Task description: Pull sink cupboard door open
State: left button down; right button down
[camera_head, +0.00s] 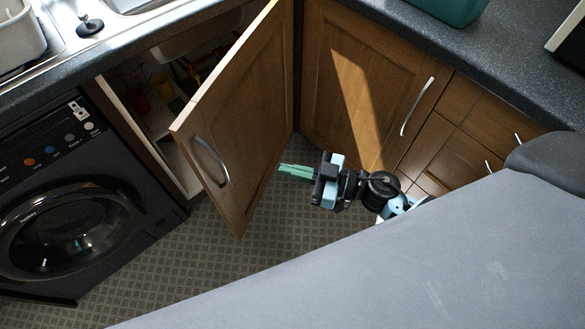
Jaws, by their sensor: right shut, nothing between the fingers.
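The wooden sink cupboard door (240,120) stands open at a wide angle, hinged at its right edge near the corner. Its curved metal handle (211,161) is on the left part of its outer face. The cupboard interior (160,105) shows behind it, with a few colored items inside. My right gripper (282,170) is shut and empty, its green fingers close to the right lower edge of the door. It is not on the handle; I cannot tell whether it touches the door. My left gripper is not in view.
A black washing machine (70,205) stands left of the open cupboard. A closed corner cupboard (350,85) and drawers (470,130) are at the right. The sink counter (100,50) runs above. Patterned floor (200,265) is clear below the door.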

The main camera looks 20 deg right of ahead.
jog(key=c, duration=1.8)
grip_release()
jog(key=shift+o, duration=0.2)
jog(key=v, duration=0.8)
jog(key=shift+a, duration=0.1)
